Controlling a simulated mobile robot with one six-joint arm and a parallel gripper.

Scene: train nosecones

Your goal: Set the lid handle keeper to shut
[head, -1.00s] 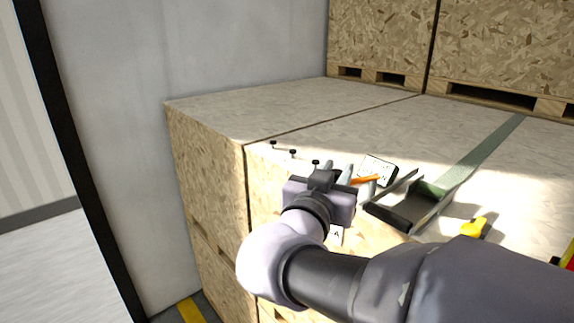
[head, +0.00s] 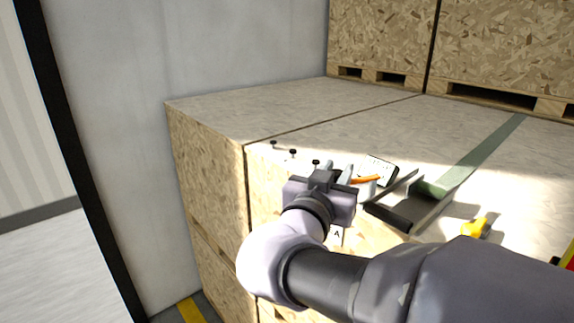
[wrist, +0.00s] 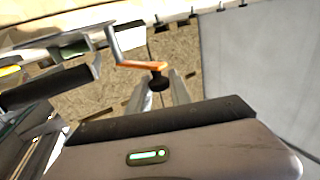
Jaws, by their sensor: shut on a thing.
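An orange lever (wrist: 142,65) with a grey arm (wrist: 114,44) at one end and a black knob (wrist: 157,82) at the other shows in the wrist view. I take it for the lid handle keeper, though no label is readable. My gripper (wrist: 163,88) has one finger on each side of the knob end and is shut on it. In the head view my gripper (head: 339,173) is at the front edge of the crate top, and the orange lever (head: 365,179) sticks out to its right. The gripper body hides the grip itself in that view.
Several black-headed pins (head: 293,153) stand along the crate edge left of my gripper. A dark open tray (head: 395,214) and a yellow object (head: 475,227) lie to the right. A white card (head: 379,168) sits behind the lever. The crate top (head: 300,103) behind is clear.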

